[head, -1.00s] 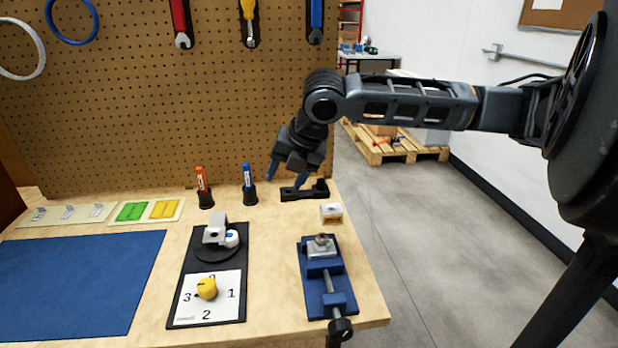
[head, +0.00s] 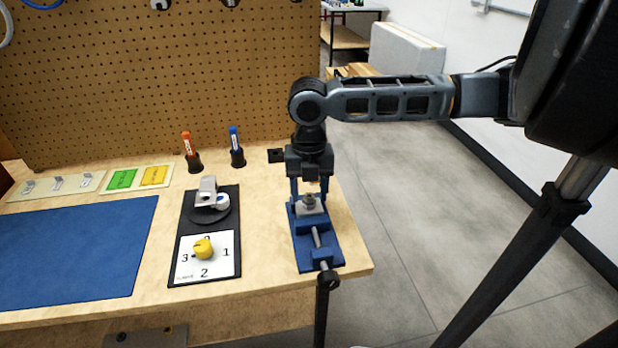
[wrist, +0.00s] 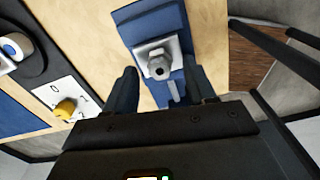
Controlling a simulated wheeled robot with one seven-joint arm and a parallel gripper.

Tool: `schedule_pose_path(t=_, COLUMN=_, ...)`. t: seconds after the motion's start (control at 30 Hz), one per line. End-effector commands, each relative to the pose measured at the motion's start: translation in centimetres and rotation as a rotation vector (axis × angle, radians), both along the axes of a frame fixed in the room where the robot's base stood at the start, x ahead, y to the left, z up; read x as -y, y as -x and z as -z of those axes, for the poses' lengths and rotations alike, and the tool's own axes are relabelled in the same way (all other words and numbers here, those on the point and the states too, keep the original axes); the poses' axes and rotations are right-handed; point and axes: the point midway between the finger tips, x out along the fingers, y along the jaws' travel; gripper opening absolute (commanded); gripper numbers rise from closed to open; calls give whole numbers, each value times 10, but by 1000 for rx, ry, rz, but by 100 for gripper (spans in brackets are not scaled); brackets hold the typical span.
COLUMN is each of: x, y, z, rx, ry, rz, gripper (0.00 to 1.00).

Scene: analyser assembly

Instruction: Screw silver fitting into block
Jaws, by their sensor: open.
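The silver fitting (head: 309,201) stands upright on the silver block (head: 311,209), which is held in the blue vise (head: 318,243) near the bench's right edge. In the wrist view the fitting (wrist: 159,66) shows its hex body and round end, on the block (wrist: 146,46). My gripper (head: 310,194) points down above the vise, with its two fingers apart on either side of the fitting. In the wrist view my gripper's fingers (wrist: 163,82) are spread with the fitting between and beyond them, touching nothing visible. How deep the fitting sits in the block cannot be told.
A black plate with a white fixture (head: 208,190) and a yellow knob (head: 203,249) on a numbered dial lies left of the vise. Orange (head: 190,147) and blue (head: 235,145) markers stand behind. A blue mat (head: 75,245) covers the left bench. A pegboard (head: 180,80) rises behind.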

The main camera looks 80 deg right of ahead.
Motion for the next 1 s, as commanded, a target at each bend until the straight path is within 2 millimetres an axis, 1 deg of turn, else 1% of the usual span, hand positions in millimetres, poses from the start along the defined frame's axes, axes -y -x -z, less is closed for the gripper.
schedule_pose_path(t=0.1, x=0, y=0, z=4, rx=-1, ry=0, rz=0, gripper=55)
schedule_pose_path(t=0.33, x=0, y=0, z=5, rx=0, ry=1, rz=0, gripper=55)
schedule_pose_path(t=0.37, x=0, y=0, z=5, rx=0, ry=1, rz=0, gripper=53)
schedule_pose_path(t=0.87, x=0, y=0, z=5, rx=0, ry=1, rz=0, gripper=5)
schedule_pose_path(t=0.9, x=0, y=0, z=4, rx=0, ry=1, rz=0, gripper=3)
schedule_pose_path(t=1.0, x=0, y=0, z=3, rx=1, ry=0, rz=28, gripper=3)
